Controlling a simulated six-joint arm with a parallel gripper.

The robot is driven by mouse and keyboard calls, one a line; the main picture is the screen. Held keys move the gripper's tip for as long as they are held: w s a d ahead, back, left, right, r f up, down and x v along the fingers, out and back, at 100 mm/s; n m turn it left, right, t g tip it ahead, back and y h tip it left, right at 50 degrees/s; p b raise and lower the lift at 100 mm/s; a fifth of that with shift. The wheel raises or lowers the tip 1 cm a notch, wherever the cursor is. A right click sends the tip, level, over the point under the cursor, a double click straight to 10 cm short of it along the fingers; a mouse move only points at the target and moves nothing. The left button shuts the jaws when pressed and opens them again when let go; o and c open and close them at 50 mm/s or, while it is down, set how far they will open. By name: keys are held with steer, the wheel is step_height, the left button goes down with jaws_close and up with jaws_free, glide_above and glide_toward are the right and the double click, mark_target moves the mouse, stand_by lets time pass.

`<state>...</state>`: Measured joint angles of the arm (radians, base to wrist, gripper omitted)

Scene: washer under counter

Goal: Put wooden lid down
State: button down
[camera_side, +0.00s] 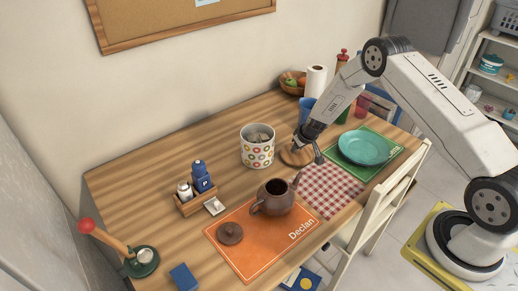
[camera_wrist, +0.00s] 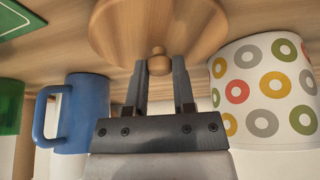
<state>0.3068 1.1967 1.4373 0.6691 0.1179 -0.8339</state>
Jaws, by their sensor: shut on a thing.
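The round wooden lid (camera_side: 291,158) is at my gripper, beside the ring-patterned canister and close to the table top. In the wrist view the lid (camera_wrist: 160,22) shows its broad face and small round knob. My gripper (camera_wrist: 159,68) is shut on the knob, with one finger on each side; it also shows in the side view (camera_side: 307,143). I cannot tell whether the lid touches the table. The white canister (camera_side: 257,153) with coloured rings stands open to the left of the lid, with something greyish inside. It also shows in the wrist view (camera_wrist: 265,90), right of the fingers.
A brown teapot (camera_side: 274,198) stands on the orange mat (camera_side: 262,250), its lid (camera_side: 230,233) beside it. A teal plate (camera_side: 363,147) and checked cloth (camera_side: 330,190) lie to the right. A blue mug (camera_wrist: 75,110) stands near my gripper.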

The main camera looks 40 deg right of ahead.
steer(key=shift+f, duration=0.2)
steer(key=shift+c, duration=2.2)
jaws_free()
steer(key=shift+r, duration=0.15)
steer(key=v, duration=1.1)
steer(key=shift+s+r, duration=0.2)
steer(key=shift+r, duration=0.2)
steer(key=shift+a+r, duration=0.1)
